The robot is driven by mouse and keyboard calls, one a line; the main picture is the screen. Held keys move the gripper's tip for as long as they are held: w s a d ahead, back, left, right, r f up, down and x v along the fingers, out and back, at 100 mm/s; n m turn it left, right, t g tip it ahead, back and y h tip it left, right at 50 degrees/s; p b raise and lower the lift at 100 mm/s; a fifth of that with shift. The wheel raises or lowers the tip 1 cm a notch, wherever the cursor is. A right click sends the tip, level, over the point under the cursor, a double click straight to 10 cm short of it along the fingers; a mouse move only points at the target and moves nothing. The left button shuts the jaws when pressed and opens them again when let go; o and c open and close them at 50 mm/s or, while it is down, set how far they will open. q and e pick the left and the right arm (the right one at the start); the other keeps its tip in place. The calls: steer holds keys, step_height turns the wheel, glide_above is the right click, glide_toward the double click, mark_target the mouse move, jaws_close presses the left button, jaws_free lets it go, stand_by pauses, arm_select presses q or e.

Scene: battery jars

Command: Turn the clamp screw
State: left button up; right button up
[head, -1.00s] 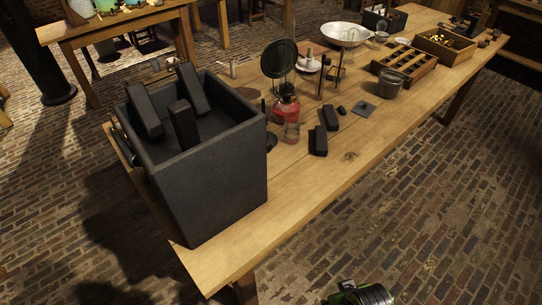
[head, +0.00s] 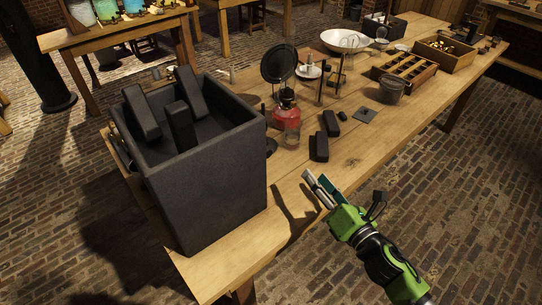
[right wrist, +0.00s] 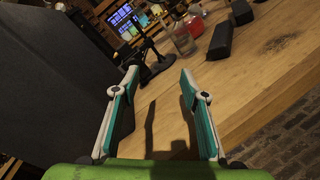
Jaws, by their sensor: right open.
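My right gripper (head: 316,178) is open and empty above the table's front edge, its fingers pointing toward the back of the table. In the right wrist view both fingers (right wrist: 159,73) are spread apart. A small dark object (head: 270,145) stands close to the right side of the big dark box. In the right wrist view this black object (right wrist: 152,62) shows beyond the fingers, with a gap of table between. I cannot tell whether it carries the clamp screw; no screw is clearly seen. My left gripper is out of view.
The big dark box (head: 215,185) holds several dark blocks and stands on the wooden table (head: 345,170). The front right tabletop is clear.

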mark_target(269, 154)
steer(key=a+n+y, duration=0.1)
steer(key=n, duration=0.1)
steer(key=a+n+g+y, duration=0.1)
steer(key=n+y, duration=0.1)
steer(key=n, duration=0.1)
steer(key=a+n+y, duration=0.1)
steer(key=n, duration=0.2)
steer(key=shift+s+a+g, duration=0.25)
steer(key=shift+s+g, duration=0.05)
steer(key=shift+s, duration=0.1)
steer(key=p+x, duration=0.2)
steer(key=x, duration=1)
steer(key=shift+a+r, duration=0.1)
steer(key=shift+x, duration=0.75)
steer(key=shift+a, duration=0.1)
steer(key=c, duration=1.1)
